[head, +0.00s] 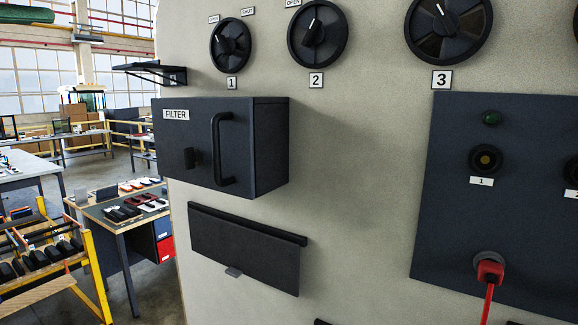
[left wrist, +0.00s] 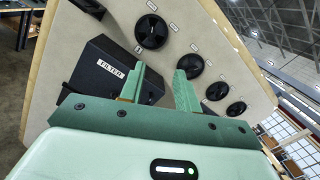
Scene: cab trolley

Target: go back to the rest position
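My left gripper (left wrist: 160,88) shows in the left wrist view. Its two green fingers stand apart with nothing between them. They point toward the pale panel (left wrist: 75,30) and overlap the view of the dark FILTER box (left wrist: 95,75) and the dials. I cannot tell how far the fingers are from the panel. Neither gripper shows in the head view, and my right gripper is in no view. In the head view the FILTER box (head: 270,145) sticks out from the panel (head: 350,180), with a black handle (head: 217,150) on its front.
Several dials, such as dial 1 (head: 231,44), line the panel's top. A dark flap (head: 245,250) is below the box. A red plug (head: 490,271) with a red cable sits in the dark socket board (head: 450,210). A work table (head: 115,222) and yellow-framed rack (head: 90,265) stand left.

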